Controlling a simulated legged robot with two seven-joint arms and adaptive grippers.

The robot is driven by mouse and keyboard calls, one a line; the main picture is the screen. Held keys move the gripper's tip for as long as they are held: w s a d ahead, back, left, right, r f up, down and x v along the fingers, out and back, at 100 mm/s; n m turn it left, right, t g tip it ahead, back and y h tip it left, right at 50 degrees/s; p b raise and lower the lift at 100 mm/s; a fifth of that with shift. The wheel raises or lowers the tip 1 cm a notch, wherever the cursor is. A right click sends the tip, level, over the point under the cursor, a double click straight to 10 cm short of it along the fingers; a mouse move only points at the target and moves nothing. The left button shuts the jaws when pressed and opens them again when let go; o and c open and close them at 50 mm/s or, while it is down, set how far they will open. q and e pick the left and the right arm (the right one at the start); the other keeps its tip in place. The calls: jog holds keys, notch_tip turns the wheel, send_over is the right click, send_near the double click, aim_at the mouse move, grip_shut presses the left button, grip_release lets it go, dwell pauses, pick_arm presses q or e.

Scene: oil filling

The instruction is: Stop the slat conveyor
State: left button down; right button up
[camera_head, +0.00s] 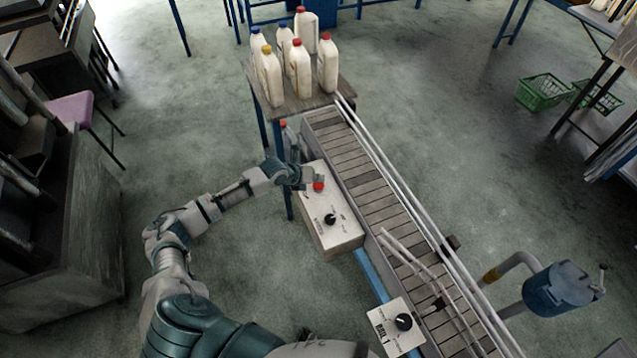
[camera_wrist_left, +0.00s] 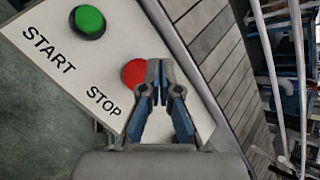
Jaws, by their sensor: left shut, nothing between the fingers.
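The slat conveyor (camera_head: 365,185) runs from the bottle table down to the lower right. In the left wrist view the box face shows a green button (camera_wrist_left: 89,20) marked START and a red button (camera_wrist_left: 132,73) marked STOP. My left gripper (camera_head: 310,178) is shut and empty, with its fingertips (camera_wrist_left: 157,68) over the right edge of the red button. I cannot tell whether they touch it. My right gripper is not in view.
Several white bottles (camera_head: 298,70) with coloured caps stand on a table (camera_head: 300,105) at the conveyor's far end. A second box (camera_head: 395,325) with a black knob sits lower down by the conveyor. A blue motor-like unit (camera_head: 560,288) is at right. Open floor lies at left.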

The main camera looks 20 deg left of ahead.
aim_at(318, 186)
pick_arm(q)
jog(key=shift+a+f, duration=0.1)
jog(key=shift+a, duration=0.05)
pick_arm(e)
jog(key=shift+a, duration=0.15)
pick_arm(q)
jog(key=shift+r+p, duration=0.35)
jog(key=shift+r, duration=0.2)
notch_tip(318, 186, up, 4)
jog(key=shift+f+p, duration=0.2)
jog(key=shift+p, duration=1.05)
jog(key=shift+r, duration=0.25)
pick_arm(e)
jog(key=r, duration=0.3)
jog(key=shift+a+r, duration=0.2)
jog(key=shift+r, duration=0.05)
pick_arm(q)
jog(key=shift+f, duration=0.1)
